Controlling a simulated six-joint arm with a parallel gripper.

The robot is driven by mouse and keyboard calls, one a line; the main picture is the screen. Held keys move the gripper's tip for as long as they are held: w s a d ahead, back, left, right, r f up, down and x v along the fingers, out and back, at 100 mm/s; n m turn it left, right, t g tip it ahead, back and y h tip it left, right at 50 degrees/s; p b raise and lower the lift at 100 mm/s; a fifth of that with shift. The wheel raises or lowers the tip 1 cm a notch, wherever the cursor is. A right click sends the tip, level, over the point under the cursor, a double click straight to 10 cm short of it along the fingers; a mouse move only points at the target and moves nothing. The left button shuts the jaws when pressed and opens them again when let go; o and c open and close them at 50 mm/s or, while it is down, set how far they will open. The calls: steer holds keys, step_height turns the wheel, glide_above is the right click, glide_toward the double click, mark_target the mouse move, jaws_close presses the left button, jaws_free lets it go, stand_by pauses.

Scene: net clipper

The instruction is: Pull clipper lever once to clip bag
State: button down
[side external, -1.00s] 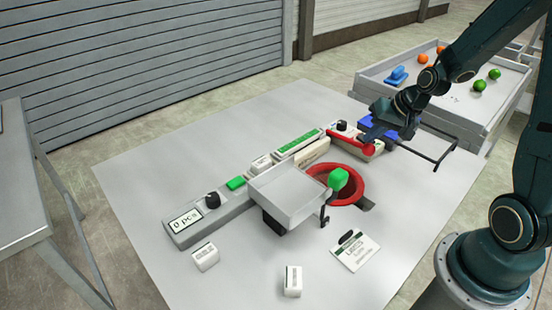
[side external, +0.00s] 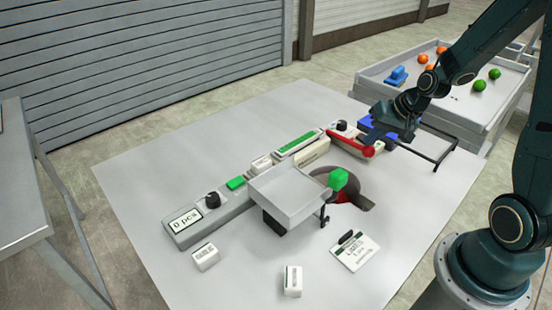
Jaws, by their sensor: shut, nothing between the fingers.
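The clipper's red lever (side external: 345,141) lies along the far side of the machine row, with a round red knob (side external: 368,151) at its right end. My gripper (side external: 374,136) is shut and empty, just above and behind the knob. I cannot tell whether it touches the lever.
A blue block and a black wire frame (side external: 440,150) are at the right. A white bin (side external: 500,100) with fruit stands behind.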

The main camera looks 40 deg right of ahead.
steer(key=shift+r, duration=0.15)
steer(key=shift+w+r, duration=0.25)
steer(key=shift+r, duration=0.5)
steer(key=shift+w+r, duration=0.2)
steer(key=shift+r, duration=0.5)
steer(key=shift+w+r, duration=0.25)
steer(key=shift+r, duration=0.5)
steer(key=shift+r, duration=0.1)
steer(key=r, duration=0.1)
steer(key=w+r, duration=0.1)
steer(key=r, duration=0.2)
steer(key=shift+w+r, duration=0.25)
steer(key=shift+r, duration=0.05)
stand_by(0.3)
steer(key=s+a+r+n, duration=0.4)
steer(key=s+a, duration=0.2)
steer(key=s, duration=0.4)
steer(key=s+a+r+n, duration=0.4)
steer(key=s+a, duration=0.3)
steer(key=s, duration=0.3)
steer(key=shift+a+h, duration=0.3)
steer(key=shift+h, duration=0.1)
